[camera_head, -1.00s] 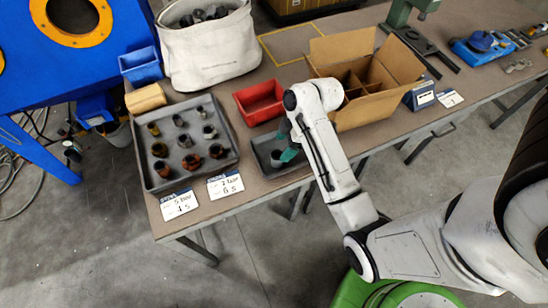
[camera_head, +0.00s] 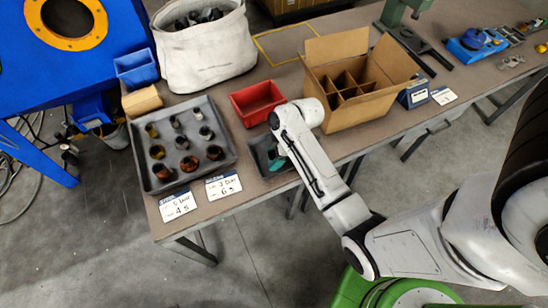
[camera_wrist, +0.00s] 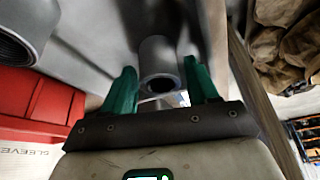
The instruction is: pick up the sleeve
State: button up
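In the wrist view a grey hollow sleeve (camera_wrist: 160,66) stands between and beyond the green fingers of my gripper (camera_wrist: 161,76). The fingers are apart, one on each side of it, and I cannot tell whether either touches it. In the head view my gripper (camera_head: 279,163) is low at the small dark grey tray (camera_head: 262,143). The wrist and fingers hide much of this tray, and the sleeve cannot be made out clearly there.
A red bin (camera_head: 245,113) stands just behind the small tray. A larger grey tray (camera_head: 148,185) with several metal parts is at the left, with cards in front. An open cardboard box (camera_head: 352,112) with dividers stands close to my arm on the right.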

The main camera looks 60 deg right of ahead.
jog(key=c, duration=1)
jog(key=shift+r, duration=0.1)
